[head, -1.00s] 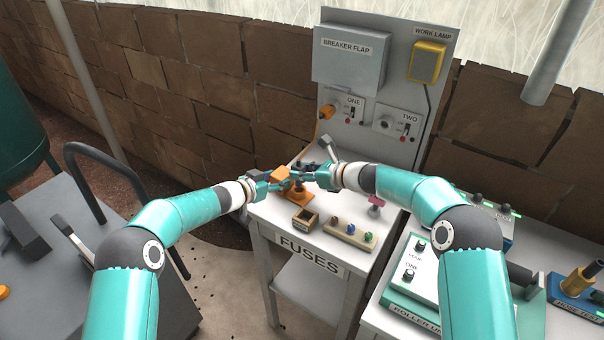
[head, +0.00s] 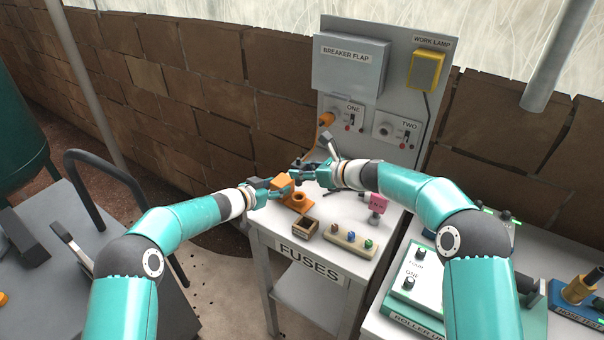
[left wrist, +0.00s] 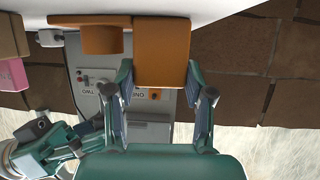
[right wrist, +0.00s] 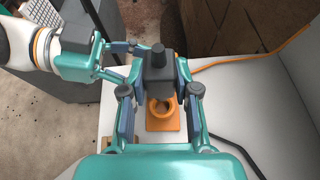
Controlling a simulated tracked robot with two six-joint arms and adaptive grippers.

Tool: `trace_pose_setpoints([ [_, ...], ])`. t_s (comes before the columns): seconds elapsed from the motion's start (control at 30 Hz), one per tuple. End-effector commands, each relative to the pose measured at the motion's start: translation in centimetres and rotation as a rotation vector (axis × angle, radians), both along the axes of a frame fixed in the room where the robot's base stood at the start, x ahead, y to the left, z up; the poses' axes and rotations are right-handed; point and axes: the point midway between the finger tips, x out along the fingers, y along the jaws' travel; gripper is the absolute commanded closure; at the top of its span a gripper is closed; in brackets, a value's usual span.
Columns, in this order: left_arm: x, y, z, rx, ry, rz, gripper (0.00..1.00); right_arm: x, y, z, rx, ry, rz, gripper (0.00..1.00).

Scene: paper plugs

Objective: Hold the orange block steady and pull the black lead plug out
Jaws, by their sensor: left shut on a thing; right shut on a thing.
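The orange block (head: 281,181) stands on the white table. My left gripper (head: 272,188) is shut on it; in the left wrist view the block (left wrist: 160,55) fills the gap between the fingers. An orange ring (head: 298,201) on a flat base sits close beside the block, its hole open. My right gripper (head: 301,173) is shut on the black lead plug (right wrist: 157,75). The plug is apart from the ring and above it in the right wrist view, where the ring (right wrist: 162,110) shows beyond it. The plug's lower end is partly hidden.
A small open wooden box (head: 305,228) and a rack of coloured fuses (head: 350,242) stand near the table's front. A pink block (head: 378,203) stands at right. The grey panel (head: 350,70) rises behind. An orange cable (right wrist: 225,63) and a black lead (right wrist: 235,143) cross the table.

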Motion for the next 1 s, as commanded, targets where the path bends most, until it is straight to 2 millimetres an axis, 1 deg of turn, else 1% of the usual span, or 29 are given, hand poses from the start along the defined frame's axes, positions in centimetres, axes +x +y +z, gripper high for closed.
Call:
trace_pose_setpoints([
  [0.27,-0.02,-0.01,-0.04,0.0,0.001,0.0,0.88,0.01,0.01,0.06,0.0,-0.001,0.0,1.0],
  [0.3,-0.02,-0.01,-0.04,0.0,0.001,0.0,0.44,0.01,0.01,0.06,0.0,-0.001,0.0,1.0],
  [0.37,-0.02,-0.01,-0.04,0.0,0.001,0.0,0.34,0.01,0.01,0.05,0.0,-0.001,0.0,1.0],
  [0.4,-0.02,-0.01,-0.04,0.0,0.001,0.0,0.28,0.01,0.01,0.05,0.0,-0.001,0.0,1.0],
  [0.47,-0.02,-0.01,-0.04,0.0,0.001,0.0,0.18,0.01,0.01,0.05,0.0,-0.001,0.0,1.0],
  [0.83,-0.1,0.11,0.07,-0.001,0.001,0.0,0.18,0.01,0.01,0.05,-0.001,-0.001,0.0,1.0],
  [1.0,-0.84,0.88,0.55,-0.001,0.001,0.002,0.18,0.01,0.01,0.05,-0.001,-0.001,0.0,1.0],
])
